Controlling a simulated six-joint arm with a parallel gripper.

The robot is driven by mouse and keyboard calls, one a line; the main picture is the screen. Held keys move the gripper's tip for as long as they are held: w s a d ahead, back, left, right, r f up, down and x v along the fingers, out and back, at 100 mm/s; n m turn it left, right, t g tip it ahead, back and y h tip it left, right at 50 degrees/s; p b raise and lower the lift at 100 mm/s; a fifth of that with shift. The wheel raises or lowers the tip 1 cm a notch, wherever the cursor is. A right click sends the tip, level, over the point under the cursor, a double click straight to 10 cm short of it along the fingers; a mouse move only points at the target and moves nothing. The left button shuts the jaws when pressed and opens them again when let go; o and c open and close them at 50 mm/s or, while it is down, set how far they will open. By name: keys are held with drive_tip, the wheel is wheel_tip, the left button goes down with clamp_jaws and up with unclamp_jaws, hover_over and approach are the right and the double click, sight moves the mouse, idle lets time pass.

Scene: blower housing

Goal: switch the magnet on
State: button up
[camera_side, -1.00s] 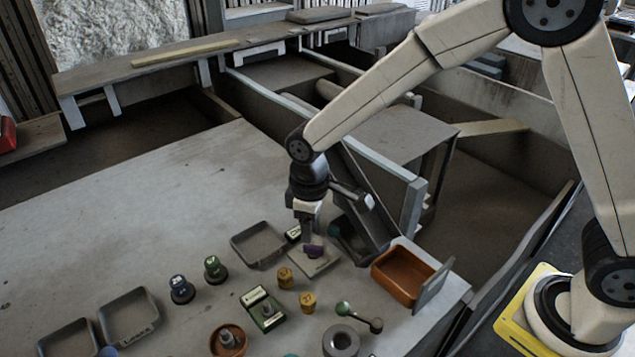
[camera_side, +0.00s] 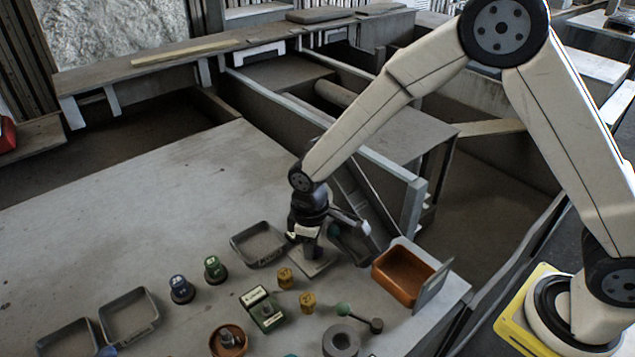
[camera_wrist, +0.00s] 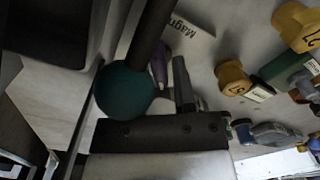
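The magnet switch is a flat light plate (camera_side: 316,268) with a purple knob. The knob (camera_wrist: 158,68) shows in the wrist view, beside one dark finger of my gripper (camera_wrist: 170,68). A white label reading "Magn…" (camera_wrist: 188,36) lies just beyond it. In the side view my gripper (camera_side: 311,251) points down, low over the plate, and hides the knob. The second finger is hidden behind a teal ball on a dark rod (camera_wrist: 123,91), so I cannot tell whether the fingers touch the knob or how far apart they are.
An orange bin (camera_side: 403,276) stands right of the plate, a grey tray (camera_side: 258,245) to its left. Yellow weights (camera_side: 285,278), a green block (camera_side: 264,309) and a green-knobbed lever (camera_side: 344,309) lie in front. The table at far left is clear.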

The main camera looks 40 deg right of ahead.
clamp_jaws()
drive_tip(key=shift+m, duration=1.6)
drive_tip(key=shift+o, duration=2.1)
unclamp_jaws()
drive_tip(key=shift+r, duration=0.15)
